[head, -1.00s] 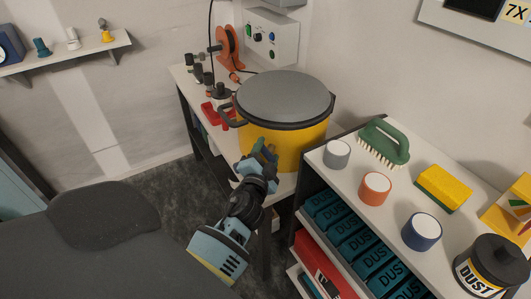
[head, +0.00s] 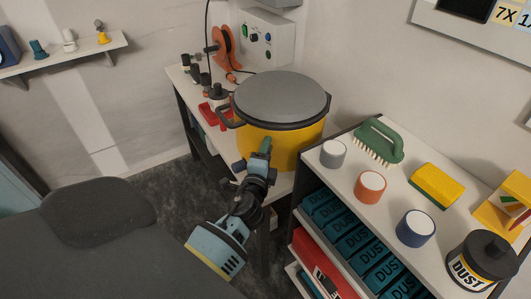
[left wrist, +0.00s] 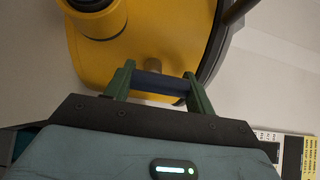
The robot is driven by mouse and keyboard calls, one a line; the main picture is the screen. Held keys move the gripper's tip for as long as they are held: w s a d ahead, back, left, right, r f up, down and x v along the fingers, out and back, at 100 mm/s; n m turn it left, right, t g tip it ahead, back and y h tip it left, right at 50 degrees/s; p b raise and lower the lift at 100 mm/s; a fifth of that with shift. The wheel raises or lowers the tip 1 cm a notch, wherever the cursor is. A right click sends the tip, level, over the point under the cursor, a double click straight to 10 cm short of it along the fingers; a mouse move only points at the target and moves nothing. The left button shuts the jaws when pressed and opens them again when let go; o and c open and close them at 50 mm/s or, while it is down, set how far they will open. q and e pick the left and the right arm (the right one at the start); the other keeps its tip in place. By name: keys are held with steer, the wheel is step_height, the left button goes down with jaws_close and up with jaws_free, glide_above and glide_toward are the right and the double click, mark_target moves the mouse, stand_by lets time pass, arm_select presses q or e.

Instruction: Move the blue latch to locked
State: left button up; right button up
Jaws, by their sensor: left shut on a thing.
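The yellow drum (head: 290,148) with a grey lid (head: 282,95) stands on the white bench. In the left wrist view the drum's yellow wall (left wrist: 150,28) fills the top. The blue latch (left wrist: 160,85) lies crosswise between the two green fingers of my left gripper (left wrist: 160,80), which is shut on it. A small brownish knob (left wrist: 155,65) shows just beyond the latch. In the head view my left gripper (head: 262,148) is at the drum's front side, and its fingers hide most of the latch. My right gripper is in neither view.
A white shelf unit (head: 340,185) on the right carries a green brush (head: 381,140), several small jars, a yellow sponge (head: 437,185) and a dark DUST jar (head: 482,262). An orange reel (head: 225,48) and a control box (head: 266,38) stand behind the drum.

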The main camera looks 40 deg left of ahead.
arm_select(q)
steer(key=shift+r, duration=0.1)
stand_by(0.3)
steer(key=o, duration=1)
steer(key=v, duration=0.7)
steer(key=shift+s+d+b, duration=0.15)
steer(key=shift+s+b, duration=0.25)
